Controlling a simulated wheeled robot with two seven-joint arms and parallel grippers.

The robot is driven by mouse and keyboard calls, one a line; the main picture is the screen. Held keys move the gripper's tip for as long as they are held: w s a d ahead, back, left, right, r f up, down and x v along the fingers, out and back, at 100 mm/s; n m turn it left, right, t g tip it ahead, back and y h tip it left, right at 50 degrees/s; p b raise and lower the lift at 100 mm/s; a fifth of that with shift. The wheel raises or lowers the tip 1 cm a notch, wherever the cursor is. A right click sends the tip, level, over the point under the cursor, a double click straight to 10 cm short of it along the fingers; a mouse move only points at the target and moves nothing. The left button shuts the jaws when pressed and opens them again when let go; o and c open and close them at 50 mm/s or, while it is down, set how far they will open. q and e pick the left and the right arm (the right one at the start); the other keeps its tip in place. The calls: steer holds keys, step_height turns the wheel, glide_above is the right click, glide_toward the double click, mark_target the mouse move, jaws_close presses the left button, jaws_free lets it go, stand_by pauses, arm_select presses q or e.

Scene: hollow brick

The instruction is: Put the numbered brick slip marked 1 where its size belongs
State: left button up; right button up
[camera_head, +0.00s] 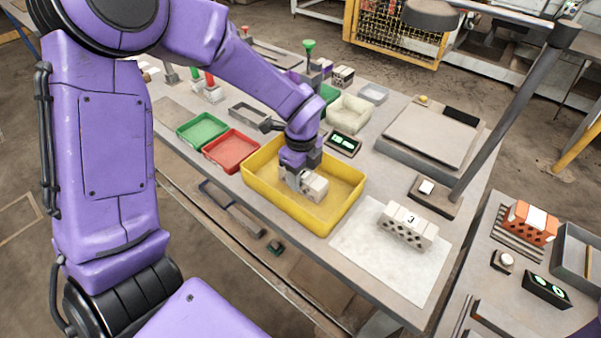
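My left gripper (303,178) points down into the yellow tray (346,212). A pale cream brick (315,188) is directly at its fingers, inside the tray. The gripper covers part of this brick, and I can read no number on it. I cannot tell whether the fingers are closed on it or only around it. Another pale brick (407,226), with holes along its side and a 3 on its top, lies on a white mat (378,262) right of the tray. No mark 1 is readable. My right gripper is not in view.
A red tray (231,151) and a green tray (203,131) stand left of the yellow one. A lamp post (515,105) rises from the table at right. A small dark display (344,143) sits behind the tray. An orange brick (530,222) lies on the side table.

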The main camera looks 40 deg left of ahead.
arm_select(q)
steer(key=o, duration=0.4)
steer(key=shift+w, duration=0.1)
steer(key=shift+r+p, duration=0.25)
steer(key=shift+p, duration=0.1)
step_height(320, 180, up, 12)
steer(key=shift+f+b, duration=0.1)
steer(key=shift+b, duration=0.75)
